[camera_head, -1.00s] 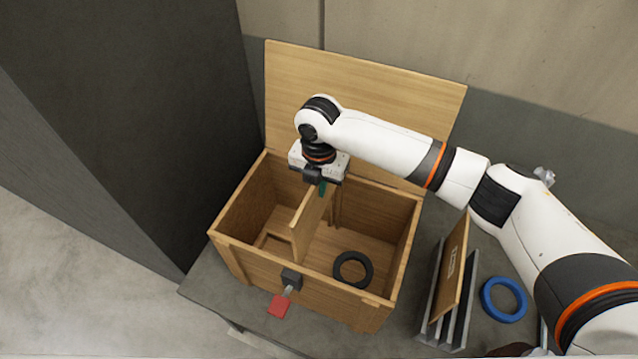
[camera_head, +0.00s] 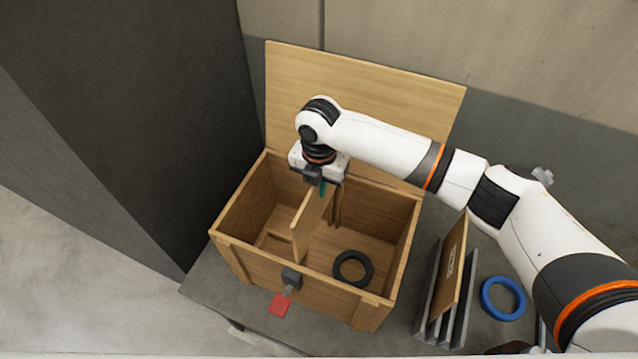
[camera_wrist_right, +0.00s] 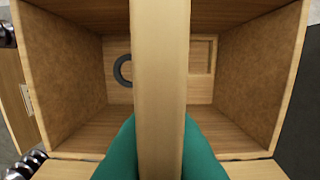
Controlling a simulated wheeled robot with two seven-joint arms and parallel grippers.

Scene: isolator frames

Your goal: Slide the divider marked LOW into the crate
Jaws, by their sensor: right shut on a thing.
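The wooden crate (camera_head: 372,313) stands open on the grey table with its lid raised behind. My right gripper (camera_head: 322,187) is over the crate, shut on the top edge of a thin wooden divider (camera_head: 309,222). The wrist view shows the teal fingers on both sides of this divider (camera_wrist_right: 160,80). The divider hangs upright, its lower part inside the crate between the front and back walls. Its marking does not show, and I cannot tell whether it sits in a slot. My left gripper is not in view.
A grey rack (camera_head: 430,318) right of the crate holds another wooden divider (camera_head: 457,250) with an unreadable label. A black ring (camera_head: 352,268) lies on the crate floor at right. A blue ring (camera_head: 503,298) lies beside the rack. A red tag (camera_head: 280,304) hangs at the front latch.

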